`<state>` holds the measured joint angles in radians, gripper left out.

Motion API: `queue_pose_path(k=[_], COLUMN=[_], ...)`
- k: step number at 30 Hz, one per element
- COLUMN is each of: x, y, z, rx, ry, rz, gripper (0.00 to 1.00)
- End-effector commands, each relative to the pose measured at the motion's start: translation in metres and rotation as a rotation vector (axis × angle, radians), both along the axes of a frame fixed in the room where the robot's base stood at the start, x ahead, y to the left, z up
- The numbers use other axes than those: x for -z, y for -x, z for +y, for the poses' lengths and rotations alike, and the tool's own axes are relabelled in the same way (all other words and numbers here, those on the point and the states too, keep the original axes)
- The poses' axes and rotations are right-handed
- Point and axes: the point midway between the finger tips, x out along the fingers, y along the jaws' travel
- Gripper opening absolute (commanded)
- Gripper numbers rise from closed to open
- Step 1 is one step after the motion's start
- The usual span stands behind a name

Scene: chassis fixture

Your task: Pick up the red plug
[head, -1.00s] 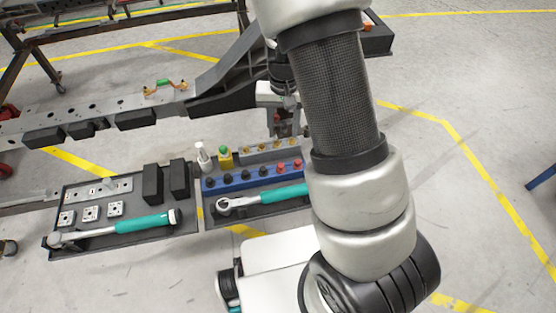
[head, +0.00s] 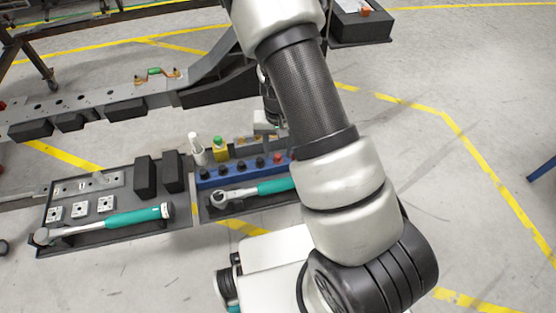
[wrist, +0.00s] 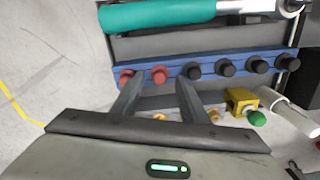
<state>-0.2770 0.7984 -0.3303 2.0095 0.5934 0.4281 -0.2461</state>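In the wrist view, two red plugs stand in a blue rail (wrist: 210,67), a left red plug (wrist: 126,77) and a right red plug (wrist: 159,75). Several black plugs (wrist: 193,71) stand in the same rail. My gripper (wrist: 159,82) is open, and its two fingers point toward the rail. The right red plug appears between the fingertips, with no visible contact. The left red plug is just outside the left finger. In the head view, one red plug (head: 278,156) shows beside my arm, which hides the other and my fingertips.
A teal-handled ratchet (head: 245,191) lies in the tray in front of the rail. A yellow block with a green top (head: 219,149) and a white bottle (head: 197,150) stand near the rail's left end. Brass fittings (wrist: 213,116) lie behind the rail. A grey chassis beam (head: 95,112) runs behind.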

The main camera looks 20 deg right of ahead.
Motion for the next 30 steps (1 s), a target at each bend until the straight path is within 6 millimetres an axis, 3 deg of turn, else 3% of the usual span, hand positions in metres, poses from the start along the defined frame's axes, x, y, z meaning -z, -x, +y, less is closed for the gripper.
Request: queue_pose_path(k=[3, 10, 17, 26, 30], x=[0.017, 0.017, 0.016, 0.015, -0.002], y=[0.0, 0.0, 0.0, 0.0, -0.001], z=[0.0, 0.0, 0.0, 0.0, 0.0], rx=[0.0, 0.0, 0.0, 0.0, -0.001], ry=[-0.001, 0.0, 0.0, 0.0, 0.0], rz=[0.002, 0.0, 0.0, -0.001, -0.003], gripper=[0.4, 0.4, 0.01, 0.0, 0.0])
